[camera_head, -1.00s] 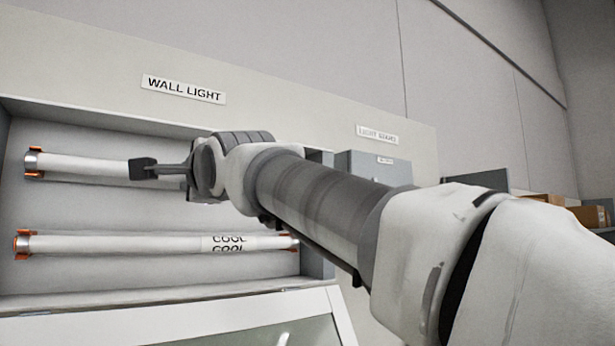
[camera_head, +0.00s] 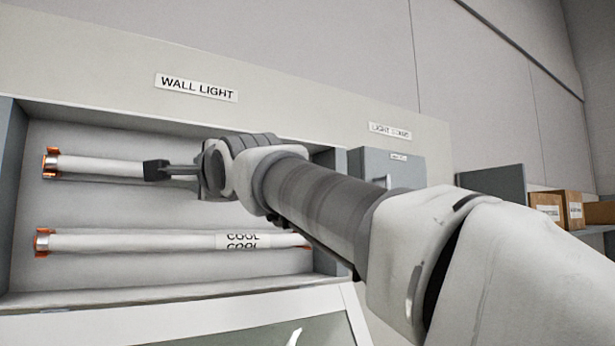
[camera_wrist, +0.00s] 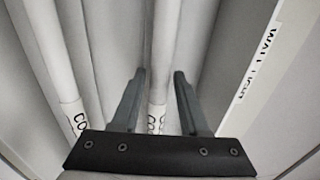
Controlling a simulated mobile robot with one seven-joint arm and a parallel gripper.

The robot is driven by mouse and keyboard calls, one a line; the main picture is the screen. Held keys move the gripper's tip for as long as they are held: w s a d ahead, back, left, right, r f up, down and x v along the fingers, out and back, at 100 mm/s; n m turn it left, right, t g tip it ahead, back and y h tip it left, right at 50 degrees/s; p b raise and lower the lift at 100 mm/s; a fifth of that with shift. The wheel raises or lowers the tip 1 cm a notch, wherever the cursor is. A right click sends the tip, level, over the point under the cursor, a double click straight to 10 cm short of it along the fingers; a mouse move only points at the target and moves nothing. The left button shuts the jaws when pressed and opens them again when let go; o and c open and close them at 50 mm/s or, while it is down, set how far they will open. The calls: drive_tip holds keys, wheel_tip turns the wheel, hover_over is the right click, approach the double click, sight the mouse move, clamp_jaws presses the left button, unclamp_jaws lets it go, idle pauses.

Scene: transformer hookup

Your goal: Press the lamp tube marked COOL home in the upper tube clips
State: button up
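The upper lamp tube (camera_head: 100,167) is white and lies level in the wall light recess. Its left end is at an orange clip (camera_head: 50,163); my arm hides its right end. In the wrist view this tube (camera_wrist: 160,60) runs between the fingers and bears a partly hidden black-lettered label. My gripper (camera_wrist: 160,75) is open around it, with narrow gaps beside the tube; in the head view the gripper (camera_head: 157,171) is at the tube's middle part. The lower tube (camera_head: 130,242), marked COOL, sits between orange clips (camera_head: 42,242). I cannot tell how deep the upper tube sits.
A WALL LIGHT sign (camera_head: 197,87) is above the recess. The recess has a grey left side wall (camera_head: 10,170) and a bottom ledge (camera_head: 130,296). A grey cabinet (camera_head: 400,168) is to the right, and cardboard boxes (camera_head: 548,207) stand on a shelf farther right.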

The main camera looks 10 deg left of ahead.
drive_tip(key=shift+o, duration=1)
drive_tip(key=v, duration=0.1)
drive_tip(key=b+v, duration=0.1)
drive_tip(key=v, duration=0.1)
drive_tip(key=b+v, duration=0.1)
drive_tip(key=v, duration=0.1)
drive_tip(key=shift+r, duration=0.25)
drive_tip(key=shift+s+b, duration=0.1)
drive_tip(key=shift+b, duration=0.2)
